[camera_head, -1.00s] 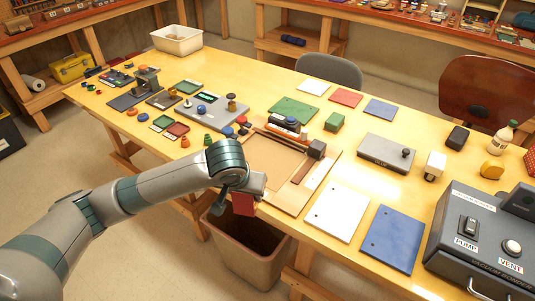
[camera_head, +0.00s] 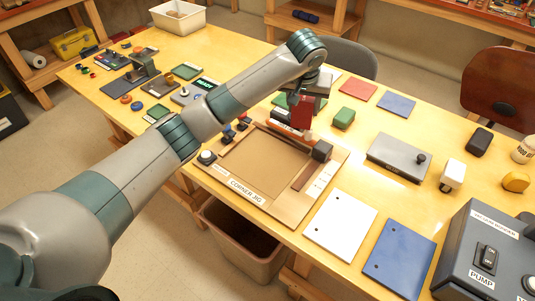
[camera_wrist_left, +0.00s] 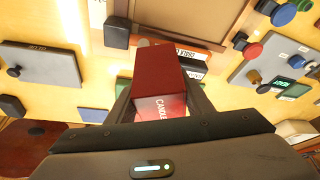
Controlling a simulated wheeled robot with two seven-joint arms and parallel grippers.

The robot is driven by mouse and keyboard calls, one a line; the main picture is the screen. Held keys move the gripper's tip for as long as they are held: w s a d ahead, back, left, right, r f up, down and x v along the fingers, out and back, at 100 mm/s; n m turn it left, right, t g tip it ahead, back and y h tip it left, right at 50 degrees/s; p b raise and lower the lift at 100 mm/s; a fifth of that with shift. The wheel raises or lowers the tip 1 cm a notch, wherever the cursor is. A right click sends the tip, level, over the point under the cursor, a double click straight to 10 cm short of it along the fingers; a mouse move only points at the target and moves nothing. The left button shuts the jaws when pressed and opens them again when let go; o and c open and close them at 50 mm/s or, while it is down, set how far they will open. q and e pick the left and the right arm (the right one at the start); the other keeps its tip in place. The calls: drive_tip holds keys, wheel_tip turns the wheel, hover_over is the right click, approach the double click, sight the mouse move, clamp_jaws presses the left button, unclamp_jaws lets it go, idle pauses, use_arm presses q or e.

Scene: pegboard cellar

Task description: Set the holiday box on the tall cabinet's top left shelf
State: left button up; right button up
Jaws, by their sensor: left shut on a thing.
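My left gripper (camera_head: 304,98) is shut on a dark red box (camera_head: 302,114) and holds it over the workbench, by the far edge of the corner jig. I cannot tell how high above the bench it is. In the left wrist view the red box (camera_wrist_left: 158,72) sits between the two fingers, and its pale end reads "CANDLE". No holiday marking shows, so I cannot tell whether it is the holiday box. The tall cabinet and its shelves are in neither view. My right gripper is out of view.
The corner jig (camera_head: 246,191) lies on the yellow bench. White (camera_head: 341,224) and blue (camera_head: 399,257) panels lie front right, beside the vacuum bonder (camera_head: 487,262). A grey plate with a knob (camera_head: 398,158) and a green block (camera_head: 344,118) lie nearby. A bin (camera_head: 243,244) stands below.

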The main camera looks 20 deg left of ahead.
use_arm(q)
drive_tip(key=shift+s, duration=0.1)
drive_tip(key=p, duration=0.5)
hover_over(266, 158)
wheel_tip(266, 158, down, 6)
drive_tip(key=shift+f, duration=0.45)
drive_tip(key=shift+f, duration=0.25)
wheel_tip(266, 158, down, 3)
drive_tip(key=shift+r+p, duration=0.15)
drive_tip(key=shift+p, duration=0.55)
drive_tip(key=shift+f, duration=0.4)
